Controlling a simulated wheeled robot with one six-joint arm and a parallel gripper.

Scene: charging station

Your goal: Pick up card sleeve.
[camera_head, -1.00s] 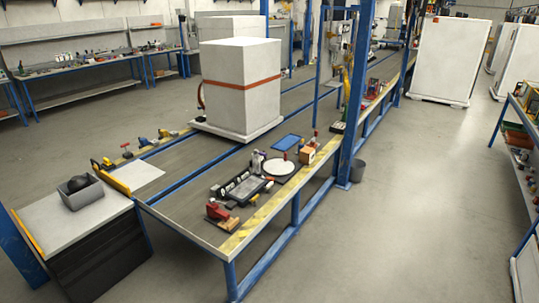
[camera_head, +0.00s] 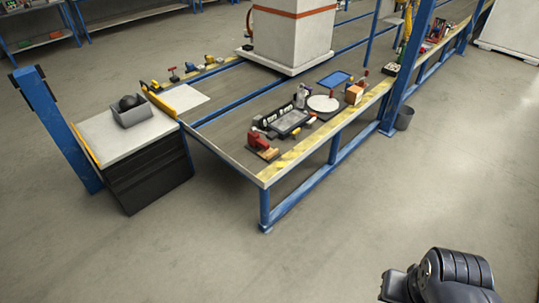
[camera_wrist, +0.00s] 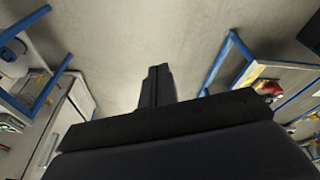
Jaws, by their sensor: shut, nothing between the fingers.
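I cannot make out the card sleeve for certain in either view; the small items on the long workbench (camera_head: 236,160) are too small to tell apart. My gripper (camera_wrist: 158,70) shows in the wrist view, its two dark fingers together over the grey floor, with nothing between them. In the head view a dark part of my arm shows at the lower right, apart from the bench.
The bench carries a red tool (camera_head: 262,150), a dark tray (camera_head: 289,122), a white round plate (camera_head: 323,103), a blue tray (camera_head: 335,79) and a tall white box (camera_head: 292,38). A dark cabinet (camera_head: 150,172) stands left. The right-hand floor is open.

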